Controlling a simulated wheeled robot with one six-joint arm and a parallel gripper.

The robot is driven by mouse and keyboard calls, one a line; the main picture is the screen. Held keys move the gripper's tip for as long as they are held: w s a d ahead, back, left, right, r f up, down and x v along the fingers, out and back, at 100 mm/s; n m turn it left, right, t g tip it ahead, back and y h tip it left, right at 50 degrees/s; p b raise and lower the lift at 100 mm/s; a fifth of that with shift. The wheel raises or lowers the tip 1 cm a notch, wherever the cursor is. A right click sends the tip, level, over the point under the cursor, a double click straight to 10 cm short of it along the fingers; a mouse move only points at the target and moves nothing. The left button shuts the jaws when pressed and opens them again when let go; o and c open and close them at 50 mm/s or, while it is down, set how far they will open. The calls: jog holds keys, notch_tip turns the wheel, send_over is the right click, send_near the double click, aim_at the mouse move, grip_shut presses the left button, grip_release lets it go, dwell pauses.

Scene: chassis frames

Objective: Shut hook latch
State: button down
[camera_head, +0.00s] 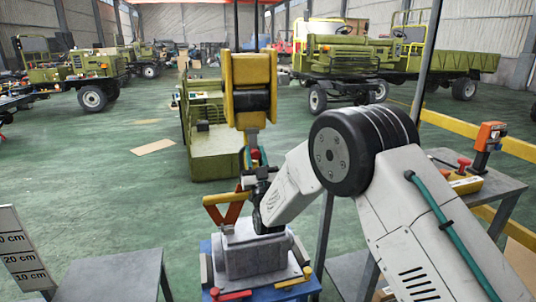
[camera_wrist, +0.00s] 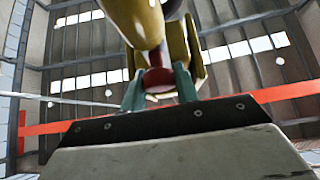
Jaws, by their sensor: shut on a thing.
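A yellow hoist block (camera_head: 250,72) hangs from dark lines, with its hook below, largely covered by my gripper in the head view. In the wrist view the yellow hook (camera_wrist: 145,20) fills the top middle. A small red latch (camera_wrist: 157,80) sits at the hook, between the two green fingers of my gripper (camera_wrist: 158,88), which is shut on it. My gripper also shows in the head view (camera_head: 257,158), just under the block. Whether the latch closes the hook's mouth cannot be told.
Below stands a grey casting (camera_head: 250,256) on a blue stand, with red slings (camera_head: 228,214) and a yellow bar (camera_head: 226,198) above it. A side table (camera_head: 470,205) with an orange-topped device (camera_head: 488,137) is at right. Green vehicles stand behind; open floor lies left.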

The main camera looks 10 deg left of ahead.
jog(key=c, duration=1.1)
grip_release()
jog(key=shift+a, duration=0.1)
jog(key=v, duration=0.7)
jog(key=shift+s+d+f, duration=0.2)
jog(key=shift+f, duration=0.1)
